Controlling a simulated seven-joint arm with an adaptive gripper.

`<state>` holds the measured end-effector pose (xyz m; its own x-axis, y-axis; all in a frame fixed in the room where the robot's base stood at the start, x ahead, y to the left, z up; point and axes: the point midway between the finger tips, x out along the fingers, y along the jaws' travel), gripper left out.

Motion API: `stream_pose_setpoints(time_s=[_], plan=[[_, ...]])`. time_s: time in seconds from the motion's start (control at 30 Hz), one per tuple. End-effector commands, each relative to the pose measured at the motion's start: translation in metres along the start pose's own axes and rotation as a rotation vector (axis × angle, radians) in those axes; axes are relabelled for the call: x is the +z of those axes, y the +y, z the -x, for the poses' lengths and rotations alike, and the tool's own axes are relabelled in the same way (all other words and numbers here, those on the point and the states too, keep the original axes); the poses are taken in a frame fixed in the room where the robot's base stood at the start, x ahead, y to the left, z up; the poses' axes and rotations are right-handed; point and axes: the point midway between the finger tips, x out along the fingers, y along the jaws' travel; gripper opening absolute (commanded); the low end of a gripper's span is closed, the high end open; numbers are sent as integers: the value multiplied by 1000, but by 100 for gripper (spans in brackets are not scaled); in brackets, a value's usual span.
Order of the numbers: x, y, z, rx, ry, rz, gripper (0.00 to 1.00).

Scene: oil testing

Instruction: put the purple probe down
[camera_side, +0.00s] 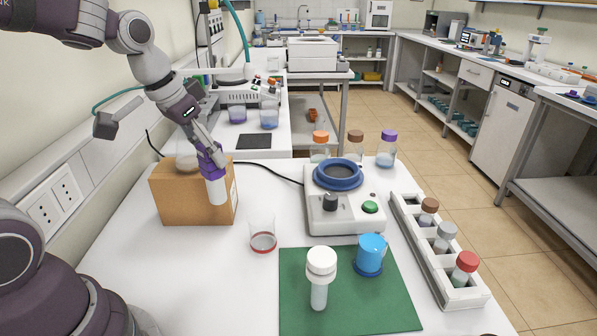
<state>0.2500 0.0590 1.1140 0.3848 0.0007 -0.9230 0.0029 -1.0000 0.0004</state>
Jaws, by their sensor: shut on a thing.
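My gripper (206,146) is shut on the purple probe (216,189), which has a purple top and a white lower body. The probe hangs close to upright, with its white end down, in front of the right part of a cardboard box (177,203). Its lower end appears above the white table (190,270). Whether it touches the box cannot be told from this view. The gripper fingers partly cover the probe's purple top.
A glass beaker with red liquid (263,241) stands right of the box. A green mat (370,312) holds a white-capped probe-like item (321,266) and a blue cup (370,252). A white device (318,214) and a bottle rack (425,255) stand right. The front-left table is clear.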

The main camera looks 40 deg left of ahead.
Motion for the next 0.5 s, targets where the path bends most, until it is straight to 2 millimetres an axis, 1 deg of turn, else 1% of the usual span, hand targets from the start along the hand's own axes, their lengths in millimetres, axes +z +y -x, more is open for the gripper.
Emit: stream_pose_setpoints(time_s=[0.03, 0.13, 0.27, 0.33, 0.4, 0.5], plan=[[5, 0, -11, 3, -8, 0, 0], [14, 0, -31, 2, -9, 0, 0], [23, 1, -53, 2, -10, -1, 0], [25, 0, -61, 1, -6, -2, 0], [20, -1, -67, 1, -4, -3, 0], [2, -6, -78, 0, -3, -4, 0]])
